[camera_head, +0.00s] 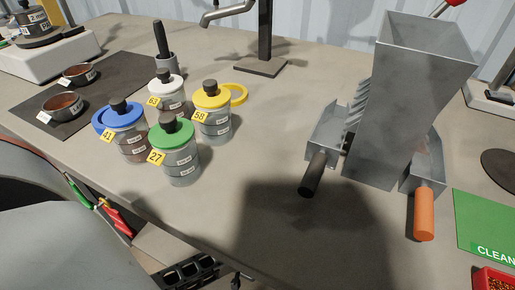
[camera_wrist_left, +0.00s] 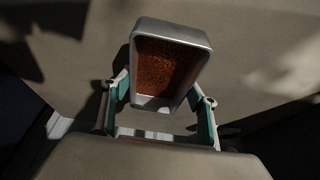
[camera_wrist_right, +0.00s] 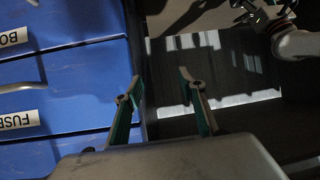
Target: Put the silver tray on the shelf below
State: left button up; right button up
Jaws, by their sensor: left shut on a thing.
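The silver tray (camera_wrist_left: 201,38) shows in the left wrist view, a small metal tray with rounded corners holding reddish-brown granules (camera_wrist_left: 159,66). My left gripper (camera_wrist_left: 160,95) is shut on the tray, one finger against each side. The tray appears tilted in this view; I cannot tell how far it is from the surface behind it. My right gripper (camera_wrist_right: 160,83) is open and empty beside blue drawers (camera_wrist_right: 70,95). Neither gripper nor the silver tray shows in the head view. I cannot clearly make out the shelf below.
On the bench (camera_head: 270,110) stand jars with blue, green (camera_head: 172,132), white and yellow lids. A metal riffle splitter (camera_head: 405,100) with black-handled and orange-handled pans (camera_head: 424,215) is at right. A black crate (camera_head: 190,271) shows under the bench's front edge.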

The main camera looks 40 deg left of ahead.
pick_arm(q)
jog(key=shift+w+f, duration=0.1)
jog(key=shift+f, duration=0.35)
jog(key=f, duration=0.1)
jog(key=f+b, duration=0.2)
jog(key=shift+s+f, duration=0.3)
jog(key=shift+f, duration=0.1)
jog(key=shift+w, duration=0.35)
jog(key=shift+f, duration=0.2)
jog(key=o, duration=1.4)
jog(key=shift+c, duration=0.2)
pick_arm(e)
jog(key=shift+w+a+r+m+t+y, duration=0.2)
jog(key=shift+w+a+r, duration=0.1)
jog(key=shift+a+r, duration=0.15)
jog(key=shift+w+a+r+m+t+y, duration=0.1)
jog(key=shift+w+a+r+m, duration=0.15)
jog(key=shift+a+r, duration=0.2)
